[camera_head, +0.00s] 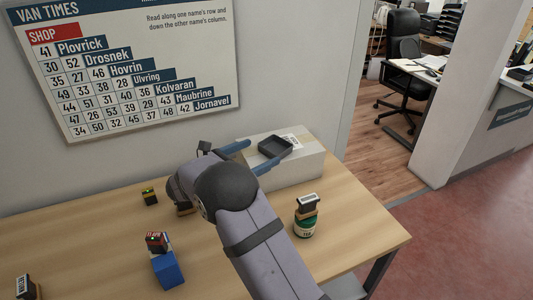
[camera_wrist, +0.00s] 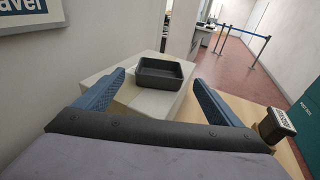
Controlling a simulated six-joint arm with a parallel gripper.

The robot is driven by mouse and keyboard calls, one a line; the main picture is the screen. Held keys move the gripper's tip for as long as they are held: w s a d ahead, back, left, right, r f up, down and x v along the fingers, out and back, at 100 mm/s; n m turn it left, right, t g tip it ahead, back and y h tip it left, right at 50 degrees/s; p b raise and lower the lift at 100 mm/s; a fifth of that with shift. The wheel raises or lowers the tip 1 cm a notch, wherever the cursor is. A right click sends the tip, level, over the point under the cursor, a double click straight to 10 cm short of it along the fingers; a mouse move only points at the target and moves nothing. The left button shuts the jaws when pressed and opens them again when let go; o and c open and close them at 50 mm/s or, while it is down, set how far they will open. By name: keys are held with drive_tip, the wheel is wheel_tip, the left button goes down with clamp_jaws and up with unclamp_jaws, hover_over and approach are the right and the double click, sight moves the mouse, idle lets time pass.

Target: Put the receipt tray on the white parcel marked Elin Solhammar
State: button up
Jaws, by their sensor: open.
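The receipt tray (camera_head: 275,147) is a small dark open tray, upright and empty. It rests on top of the white parcel (camera_head: 297,171), beside a printed label (camera_head: 294,141) too small to read. My gripper (camera_head: 250,156) is open at the parcel's left end, its blue fingers pointing towards the tray. In the wrist view the tray (camera_wrist: 160,68) stands beyond and between the spread fingertips (camera_wrist: 160,80), apart from both. The parcel's pale top (camera_wrist: 146,97) shows below it. My arm hides part of the counter in front of the parcel.
A green tea tin (camera_head: 305,227) with a stamp (camera_head: 307,203) on it stands right of my arm. Left are a blue box (camera_head: 168,270) topped by a dark red item (camera_head: 156,242), a small black-and-yellow item (camera_head: 150,197) and another stamp (camera_head: 25,287). The wall stands close behind.

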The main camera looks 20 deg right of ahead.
drive_tip(key=b+v, duration=0.1)
drive_tip(key=v, duration=0.4)
drive_tip(key=shift+s+a, duration=0.2)
drive_tip(key=shift+a, duration=0.1)
